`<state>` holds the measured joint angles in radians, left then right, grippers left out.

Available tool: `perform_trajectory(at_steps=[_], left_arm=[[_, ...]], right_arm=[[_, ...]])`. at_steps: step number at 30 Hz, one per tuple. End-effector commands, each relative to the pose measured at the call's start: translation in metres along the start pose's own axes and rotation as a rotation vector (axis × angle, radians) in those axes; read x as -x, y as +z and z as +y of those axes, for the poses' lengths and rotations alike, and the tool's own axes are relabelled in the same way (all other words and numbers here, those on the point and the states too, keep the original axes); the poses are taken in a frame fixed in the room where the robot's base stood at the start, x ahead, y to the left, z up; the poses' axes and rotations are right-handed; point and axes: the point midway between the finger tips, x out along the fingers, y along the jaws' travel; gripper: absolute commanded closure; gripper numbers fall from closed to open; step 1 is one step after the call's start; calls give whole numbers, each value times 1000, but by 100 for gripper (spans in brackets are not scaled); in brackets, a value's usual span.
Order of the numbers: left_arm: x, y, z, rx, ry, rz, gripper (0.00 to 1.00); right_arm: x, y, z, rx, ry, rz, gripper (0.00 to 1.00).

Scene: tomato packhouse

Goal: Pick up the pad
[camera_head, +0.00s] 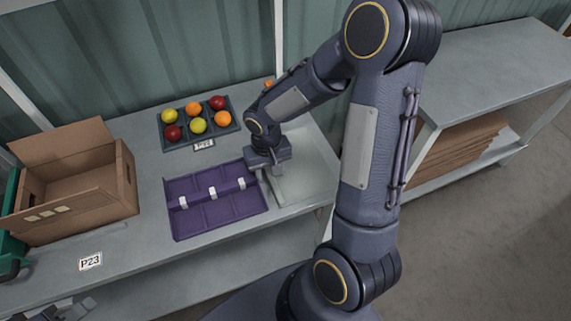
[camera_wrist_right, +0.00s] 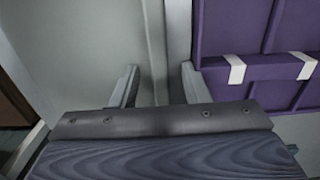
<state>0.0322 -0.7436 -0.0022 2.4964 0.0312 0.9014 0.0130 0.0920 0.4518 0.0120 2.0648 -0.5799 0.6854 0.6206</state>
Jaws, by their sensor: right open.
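A flat pale grey panel (camera_head: 308,174) with a narrow raised edge lies on the table. A purple compartmented tray (camera_head: 210,213) with white clips lies just left of it. I cannot tell for sure which is the pad; the pale panel seems likelier. My right gripper (camera_head: 268,178) is over the border between them, partly hidden by its own wrist. In the right wrist view its open fingers (camera_wrist_right: 160,86) stand apart, with the pale panel's edge (camera_wrist_right: 154,45) running between them and the purple tray (camera_wrist_right: 232,30) to the right. Parts of my left gripper (camera_head: 65,309) show at the bottom left.
A dark tray (camera_head: 173,148) of red, orange and yellow fruit stands behind the purple tray. An open cardboard box (camera_head: 85,213) is at the left. A P23 label (camera_head: 90,261) lies near the front edge. Flat cardboard (camera_head: 455,150) is stacked on a shelf at the right.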

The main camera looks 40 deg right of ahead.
Motion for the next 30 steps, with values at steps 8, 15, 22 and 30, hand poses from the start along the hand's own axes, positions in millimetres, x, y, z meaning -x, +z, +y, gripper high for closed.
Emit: perform_trajectory(at_steps=[8,15,22,30], left_arm=[[0,0,0,0,0,-1,64],[0,0,0,0,0,-1,64],[0,0,0,0,0,-1,64],[-2,1,-1,0,0,-1,64]], right_arm=[[0,-1,0,0,-1,3,65],[0,-1,0,0,-1,4,96],[1,-1,-1,0,-1,4,100],[12,-2,-1,0,-1,9,100]])
